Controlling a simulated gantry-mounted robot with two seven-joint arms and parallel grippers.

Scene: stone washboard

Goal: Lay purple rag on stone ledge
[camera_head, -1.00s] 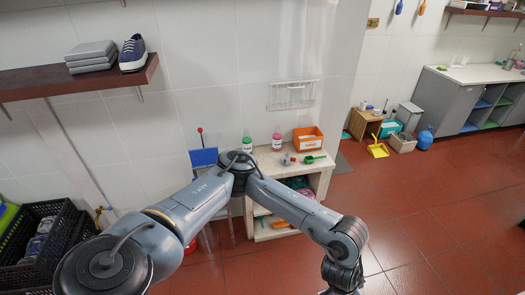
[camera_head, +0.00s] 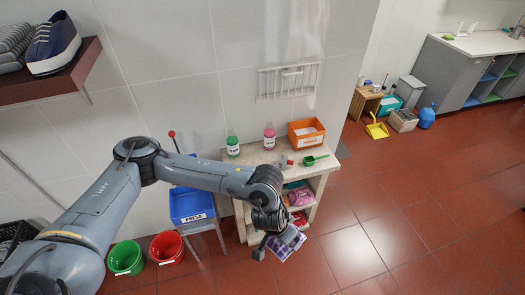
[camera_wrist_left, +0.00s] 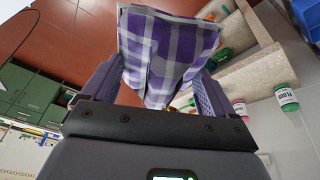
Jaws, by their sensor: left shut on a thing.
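The purple checked rag (camera_wrist_left: 165,45) fills the upper middle of the left wrist view, hanging between the fingers of my left gripper (camera_wrist_left: 155,95). My left gripper is shut on it. In the head view the rag (camera_head: 289,246) shows below the gripper (camera_head: 278,238), in front of the shelf unit and over the red floor. The pale stone ledge (camera_head: 258,161) is the top of that unit, behind and above the rag. The ledge also shows at the right of the left wrist view (camera_wrist_left: 258,80). My right gripper is out of view.
On the ledge are a green bottle (camera_head: 233,147), a pink bottle (camera_head: 269,138), an orange box (camera_head: 306,132) and a green scoop (camera_head: 315,160). The front left of the ledge looks clear. A blue press bucket (camera_head: 190,205) stands left of the unit. A wire rack (camera_head: 289,81) hangs above.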

